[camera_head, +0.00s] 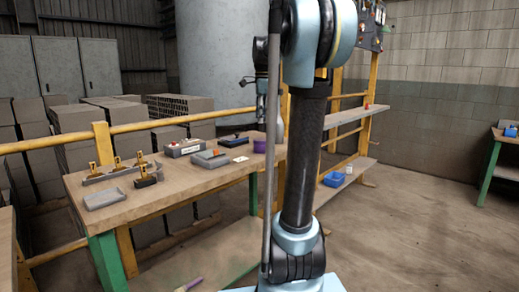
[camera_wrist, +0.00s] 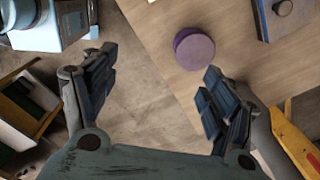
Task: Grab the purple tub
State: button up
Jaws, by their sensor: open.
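The purple tub (camera_head: 260,146) stands near the right end of the workbench top, partly hidden behind my arm in the head view. In the wrist view the purple tub (camera_wrist: 194,50) shows from above as a round purple shape on the wooden top. My gripper (camera_wrist: 155,88) is open and empty in the wrist view. The tub lies beyond the fingertips, nearer the right finger, and is not between the fingers. In the head view my gripper is mostly hidden by the arm.
The workbench (camera_head: 140,205) also holds a grey tray (camera_head: 104,199), a grey box (camera_head: 210,158), a white-grey case (camera_head: 184,147) and a dark flat item (camera_head: 234,140). A yellow rail (camera_head: 170,124) runs behind it. A blue bin (camera_head: 334,179) sits on a low shelf at right.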

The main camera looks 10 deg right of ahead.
aim_at(261, 139)
jog(key=w+r+m, duration=0.3)
jog(key=w+m, duration=0.1)
jog(key=w, duration=0.2)
jog(key=f, duration=1.7)
jog(key=shift+w+d+f, duration=0.25)
jog(key=shift+d+f, duration=0.05)
jog(key=shift+d, duration=0.05)
jog(key=c, duration=1.3)
